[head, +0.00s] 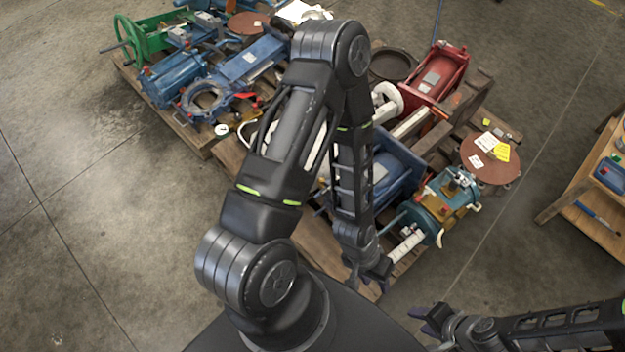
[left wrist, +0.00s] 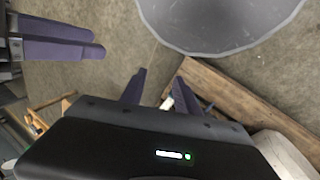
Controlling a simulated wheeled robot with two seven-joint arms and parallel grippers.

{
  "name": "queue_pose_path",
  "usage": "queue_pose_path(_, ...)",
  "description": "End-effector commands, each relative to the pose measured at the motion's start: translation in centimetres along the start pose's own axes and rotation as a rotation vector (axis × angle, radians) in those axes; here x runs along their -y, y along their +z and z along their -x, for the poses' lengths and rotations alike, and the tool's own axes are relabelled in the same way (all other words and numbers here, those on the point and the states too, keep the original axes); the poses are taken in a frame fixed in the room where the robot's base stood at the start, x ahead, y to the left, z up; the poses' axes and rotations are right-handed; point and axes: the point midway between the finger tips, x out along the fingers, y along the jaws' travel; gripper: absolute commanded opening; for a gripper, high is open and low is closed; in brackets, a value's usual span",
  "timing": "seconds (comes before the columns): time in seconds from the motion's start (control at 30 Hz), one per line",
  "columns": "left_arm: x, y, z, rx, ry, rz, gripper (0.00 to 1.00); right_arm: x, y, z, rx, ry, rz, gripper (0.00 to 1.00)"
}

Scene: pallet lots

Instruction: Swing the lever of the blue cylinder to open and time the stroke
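Blue cylinder bodies show in the head view: one (head: 398,168) lies on the near pallet, partly hidden behind my left arm, and another (head: 172,76) lies on the left pallet. I cannot tell which one the task names, and no lever on either is clear. A teal and brown actuator (head: 447,203) sits beside the nearer one. A white marked bar (head: 407,247) lies just right of my left gripper (head: 370,276). That gripper is open and apart from the cylinder bodies; its spread fingers show in the left wrist view (left wrist: 160,86). My right gripper (head: 432,327) is open at lower right.
A red machine (head: 438,74) and a brown round plate (head: 491,158) with paper tags are on the pallet. A green handwheel (head: 129,42) stands at upper left. A wooden shelf (head: 580,200) stands at right. The concrete floor at left is clear.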

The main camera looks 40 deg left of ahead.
Motion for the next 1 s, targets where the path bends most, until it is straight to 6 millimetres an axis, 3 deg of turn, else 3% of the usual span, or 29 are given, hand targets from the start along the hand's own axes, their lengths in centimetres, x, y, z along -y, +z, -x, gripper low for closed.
queue_pose_path(0.4, 0.0, -0.1, -0.1, 0.000, 0.000, -0.001, 0.38, -0.1, 0.0, -0.1, -0.001, 0.000, -0.001, 0.36)
queue_pose_path(0.57, 0.9, -1.4, -1.3, -0.005, -0.002, -0.009, 0.38, -0.6, -0.1, -1.5, -0.002, 0.001, -0.001, 0.36)
queue_pose_path(0.77, 4.4, -6.7, -4.7, -0.009, -0.011, -0.050, 0.38, -2.8, -0.4, -6.5, -0.010, 0.004, -0.005, 0.36)
queue_pose_path(0.9, 8.8, -12.4, -6.7, -0.011, -0.030, -0.097, 0.38, -5.0, -0.7, -11.6, -0.019, 0.008, -0.010, 0.36)
queue_pose_path(1.0, 12.7, -16.5, -6.9, -0.007, -0.050, -0.136, 0.38, -6.7, -1.0, -15.4, -0.026, 0.011, -0.014, 0.36)
